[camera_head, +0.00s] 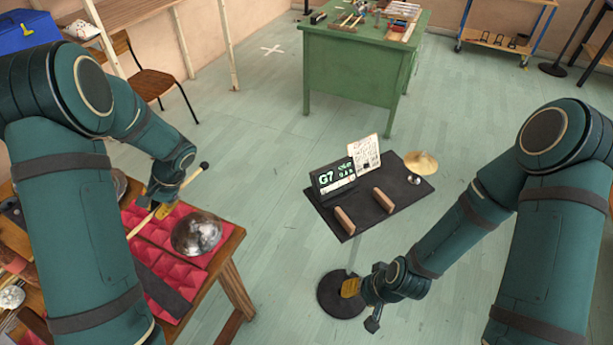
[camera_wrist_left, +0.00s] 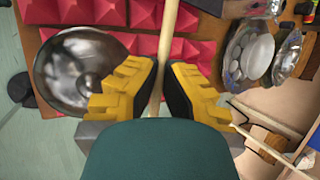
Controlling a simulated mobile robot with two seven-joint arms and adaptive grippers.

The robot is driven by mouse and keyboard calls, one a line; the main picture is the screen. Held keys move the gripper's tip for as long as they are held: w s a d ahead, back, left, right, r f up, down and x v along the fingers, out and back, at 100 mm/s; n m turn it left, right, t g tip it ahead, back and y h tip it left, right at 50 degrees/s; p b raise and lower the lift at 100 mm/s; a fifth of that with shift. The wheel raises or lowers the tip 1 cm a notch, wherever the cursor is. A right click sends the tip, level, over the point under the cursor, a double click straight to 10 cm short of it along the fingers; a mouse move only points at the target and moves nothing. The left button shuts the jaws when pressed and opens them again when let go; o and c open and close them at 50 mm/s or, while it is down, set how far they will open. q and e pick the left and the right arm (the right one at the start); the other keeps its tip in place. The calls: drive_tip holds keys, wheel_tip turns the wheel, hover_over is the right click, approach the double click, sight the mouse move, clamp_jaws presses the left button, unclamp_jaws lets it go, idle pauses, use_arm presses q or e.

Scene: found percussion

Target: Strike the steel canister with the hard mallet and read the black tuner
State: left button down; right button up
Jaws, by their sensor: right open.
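My left gripper (camera_head: 158,200) is shut on the pale wooden shaft of a mallet (camera_head: 190,177), whose small black head points up and right. The shaft also runs between the yellow fingers in the left wrist view (camera_wrist_left: 168,30). A round, shiny steel piece (camera_head: 197,236) lies on red foam below the mallet, apart from its head; it also shows left of the fingers (camera_wrist_left: 75,70). I cannot tell whether it is the canister. The black tuner (camera_head: 333,178) stands on a dark tray and shows "G7" with smaller, illegible green marks. My right gripper (camera_head: 360,304) is open and empty.
Metal dishes (camera_wrist_left: 258,50) lie right of the foam. A green workbench (camera_head: 355,70) stands behind.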

use_arm(q)
drive_tip(key=shift+s, duration=0.1)
drive_tip(key=s+a+n+g+y+b, duration=0.1)
drive_tip(key=s+a+g+y+b, duration=0.1)
drive_tip(key=s, duration=0.5)
drive_tip(key=s+a+r+n+g+y+b, duration=0.1)
drive_tip(key=s+a+g+y+b, duration=0.1)
drive_tip(key=s+a, duration=0.3)
drive_tip(key=s+a+g+y+b, duration=0.2)
drive_tip(key=s+a+y, duration=0.1)
drive_tip(key=s, duration=0.6)
drive_tip(key=shift+s+a+r+n+y, duration=0.3)
drive_tip(key=shift+n+y, duration=0.1)
drive_tip(key=shift+w, duration=0.1)
drive_tip(key=shift+w+a, duration=0.2)
drive_tip(key=shift+a, duration=0.6)
drive_tip(key=shift+w+a, duration=0.2)
drive_tip(key=shift+a, duration=0.6)
drive_tip(key=shift+w+a, duration=0.2)
drive_tip(key=shift+a, duration=0.6)
